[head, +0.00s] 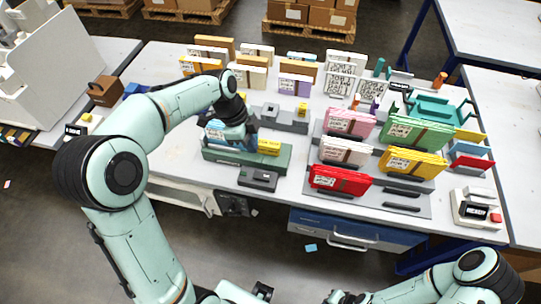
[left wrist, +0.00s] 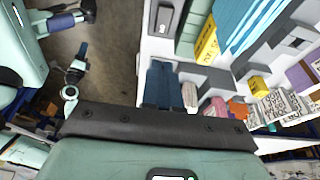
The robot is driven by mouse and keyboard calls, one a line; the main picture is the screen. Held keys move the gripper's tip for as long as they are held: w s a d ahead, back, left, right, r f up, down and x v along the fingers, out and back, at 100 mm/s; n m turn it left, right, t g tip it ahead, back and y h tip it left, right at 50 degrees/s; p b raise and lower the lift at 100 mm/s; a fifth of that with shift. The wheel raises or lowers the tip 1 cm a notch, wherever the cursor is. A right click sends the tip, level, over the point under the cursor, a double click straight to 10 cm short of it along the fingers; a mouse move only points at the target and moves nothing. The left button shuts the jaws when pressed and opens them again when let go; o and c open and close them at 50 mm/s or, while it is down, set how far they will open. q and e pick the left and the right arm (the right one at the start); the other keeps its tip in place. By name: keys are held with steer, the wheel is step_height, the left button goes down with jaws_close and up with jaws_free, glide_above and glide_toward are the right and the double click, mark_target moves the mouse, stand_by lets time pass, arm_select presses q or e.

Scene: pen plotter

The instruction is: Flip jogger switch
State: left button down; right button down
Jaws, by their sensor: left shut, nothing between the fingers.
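The jogger is a long green box (head: 270,162) near the table's front edge, with a yellow label and blue stock on it. A small dark grey switch box (head: 258,179) sits just in front of it. The switch box also shows at the top of the left wrist view (left wrist: 165,16), next to the green jogger wall (left wrist: 190,30). I cannot make out its switch position. My left gripper (head: 225,132) is over the jogger, its fingertips hard to separate from the blue stock. In the left wrist view its blue fingers (left wrist: 162,75) are shut and empty, apart from the switch box.
A grey rack holds pink (head: 350,121), green (head: 415,132), yellow (head: 412,162) and red (head: 340,180) pads to the right. A grey device (head: 285,118) stands behind the jogger. A white box with a red button (head: 478,208) is at the right. Some table is clear left of the jogger.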

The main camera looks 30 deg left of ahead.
arm_select(q)
steer(key=shift+w, duration=0.1)
steer(key=shift+s, duration=0.2)
glide_toward(265, 178)
steer(key=x, duration=0.6)
steer(key=shift+w+d+f, duration=0.1)
steer(key=shift+w+f, duration=0.15)
arm_select(e)
steer(key=shift+s+f, duration=0.1)
steer(key=shift+f, duration=0.05)
arm_select(q)
steer(key=shift+d+f+b, duration=0.15)
steer(key=shift+f+b, duration=0.25)
steer(key=shift+b, duration=0.2)
steer(key=shift+s+r, duration=0.15)
arm_select(e)
steer(key=shift+s+d+f, duration=0.1)
steer(key=shift+s+f, duration=0.25)
steer(key=shift+f, duration=0.1)
